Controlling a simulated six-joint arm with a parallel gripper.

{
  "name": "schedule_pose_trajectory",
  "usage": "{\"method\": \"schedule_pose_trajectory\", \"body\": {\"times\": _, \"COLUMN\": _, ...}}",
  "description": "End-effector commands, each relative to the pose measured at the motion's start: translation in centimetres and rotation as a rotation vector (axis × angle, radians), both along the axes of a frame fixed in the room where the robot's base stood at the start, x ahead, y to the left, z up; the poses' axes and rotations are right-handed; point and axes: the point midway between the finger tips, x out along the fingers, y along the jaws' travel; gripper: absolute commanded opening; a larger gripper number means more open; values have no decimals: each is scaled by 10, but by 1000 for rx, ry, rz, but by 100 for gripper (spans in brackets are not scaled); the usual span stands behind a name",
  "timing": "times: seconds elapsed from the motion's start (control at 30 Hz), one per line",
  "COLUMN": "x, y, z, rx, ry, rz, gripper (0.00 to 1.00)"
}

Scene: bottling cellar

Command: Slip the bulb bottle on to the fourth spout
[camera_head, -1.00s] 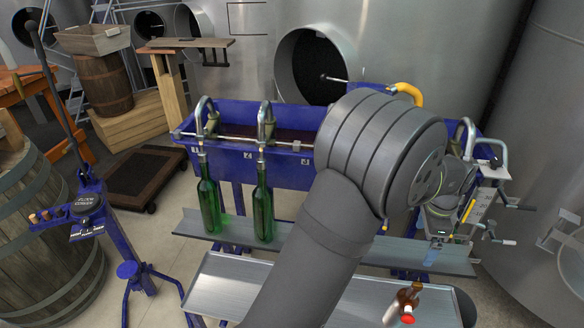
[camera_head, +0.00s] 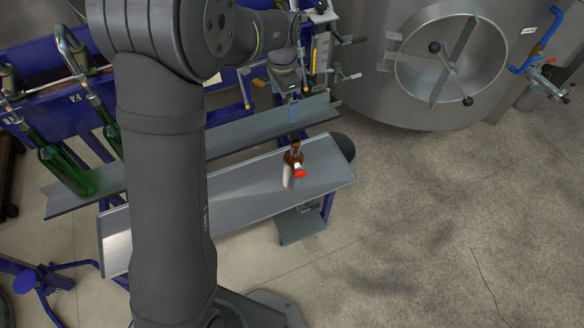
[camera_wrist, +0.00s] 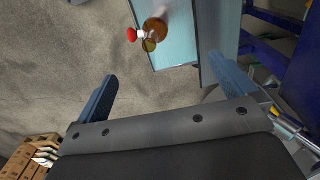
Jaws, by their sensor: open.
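A brown bottle (camera_head: 292,157), the only one I see that could be the bulb bottle, stands on the grey metal shelf (camera_head: 240,195) near its right end. A red knob (camera_head: 299,173) with a white part shows at its side. The wrist view shows the bottle (camera_wrist: 155,28) from above, near the shelf edge, beyond my fingertips. My gripper (camera_wrist: 165,90) is open, with nothing between its fingers. In the head view my gripper (camera_head: 292,104) is small, behind the bottle. Two spouts (camera_head: 72,58) show at the left; the fourth spout cannot be made out behind my arm.
Green bottles (camera_head: 65,170) stand tilted in view on the rear ledge (camera_head: 235,138) at the left. The blue filler trough (camera_head: 55,105) runs behind it. A steel tank with a round hatch (camera_head: 450,65) stands at the back right. The floor at right is clear.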

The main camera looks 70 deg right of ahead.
Motion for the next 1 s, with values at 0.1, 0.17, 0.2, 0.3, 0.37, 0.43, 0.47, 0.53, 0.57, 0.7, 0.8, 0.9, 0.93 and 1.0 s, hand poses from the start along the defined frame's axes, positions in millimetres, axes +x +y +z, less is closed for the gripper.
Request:
{"method": "schedule_pose_trajectory", "body": {"times": 0.1, "x": 0, "y": 0, "z": 0, "rx": 1, "ry": 0, "rz": -1, "gripper": 90}}
{"method": "schedule_pose_trajectory", "body": {"times": 0.17, "x": -4, "y": 0, "z": -5, "rx": 11, "ry": 1, "rz": -8, "gripper": 86}}
{"method": "schedule_pose_trajectory", "body": {"times": 0.2, "x": -10, "y": 1, "z": -11, "rx": 25, "ry": 3, "rz": -18, "gripper": 86}}
{"method": "schedule_pose_trajectory", "body": {"times": 0.3, "x": -37, "y": 7, "z": -39, "rx": 98, "ry": 5, "rz": -66, "gripper": 86}}
{"method": "schedule_pose_trajectory", "body": {"times": 0.37, "x": -59, "y": 15, "z": -64, "rx": 163, "ry": 2, "rz": -109, "gripper": 86}}
{"method": "schedule_pose_trajectory", "body": {"times": 0.43, "x": -85, "y": 27, "z": -95, "rx": 247, "ry": -13, "rz": -162, "gripper": 86}}
{"method": "schedule_pose_trajectory", "body": {"times": 0.47, "x": -95, "y": 33, "z": -108, "rx": 283, "ry": -23, "rz": -185, "gripper": 86}}
{"method": "schedule_pose_trajectory", "body": {"times": 0.53, "x": -112, "y": 47, "z": -135, "rx": 363, "ry": -58, "rz": -235, "gripper": 86}}
{"method": "schedule_pose_trajectory", "body": {"times": 0.57, "x": -119, "y": 53, "z": -147, "rx": 397, "ry": -78, "rz": -257, "gripper": 86}}
{"method": "schedule_pose_trajectory", "body": {"times": 0.7, "x": -134, "y": 84, "z": -198, "rx": 544, "ry": -211, "rz": -351, "gripper": 86}}
{"method": "schedule_pose_trajectory", "body": {"times": 0.8, "x": -135, "y": 100, "z": -224, "rx": 619, "ry": -320, "rz": -406, "gripper": 86}}
{"method": "schedule_pose_trajectory", "body": {"times": 0.9, "x": -133, "y": 113, "z": -247, "rx": 680, "ry": -437, "rz": -460, "gripper": 86}}
{"method": "schedule_pose_trajectory", "body": {"times": 0.93, "x": -132, "y": 117, "z": -253, "rx": 696, "ry": -475, "rz": -476, "gripper": 86}}
{"method": "schedule_pose_trajectory", "body": {"times": 1.0, "x": -128, "y": 124, "z": -268, "rx": 728, "ry": -572, "rz": -516, "gripper": 86}}
